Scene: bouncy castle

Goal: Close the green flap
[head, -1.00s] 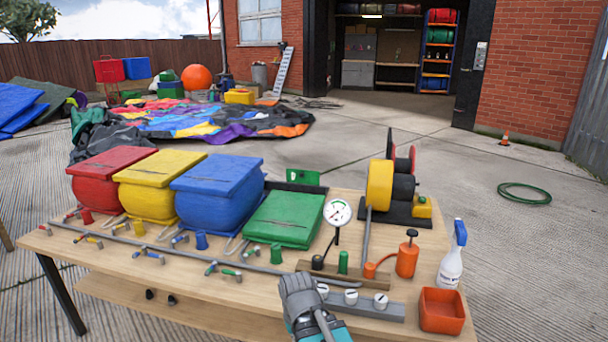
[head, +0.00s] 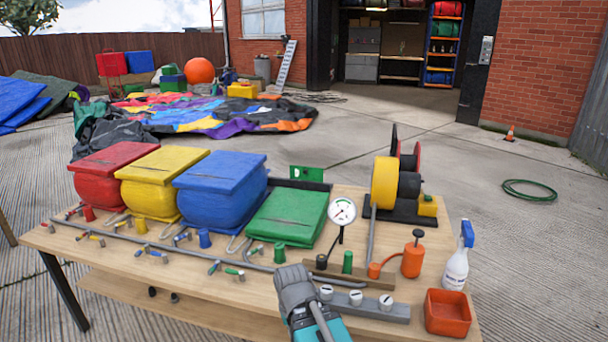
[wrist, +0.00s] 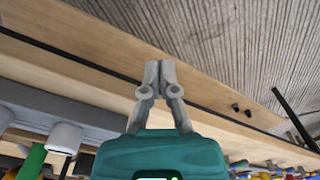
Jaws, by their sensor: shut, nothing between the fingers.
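The green unit (head: 287,218) lies on the table, low and flat beside the taller blue box, with a green sheet-like top lying flat. I cannot tell whether this top is the flap. A small upright green plate (head: 306,173) with a pale mark stands behind it. A green-handled valve (head: 232,273) sits on the pipe in front, and a green cap (head: 278,252) stands at the unit's front edge. My gripper (head: 291,268) is shut and empty near the table's front edge, apart from the green unit. The wrist view shows its fingertips (wrist: 160,65) together.
Red (head: 113,170), yellow (head: 160,180) and blue (head: 222,190) boxes stand left. A gauge (head: 342,211), a grey strip with white knobs (head: 370,304), an orange pump (head: 413,258), a spray bottle (head: 457,265) and an orange tray (head: 448,312) are right.

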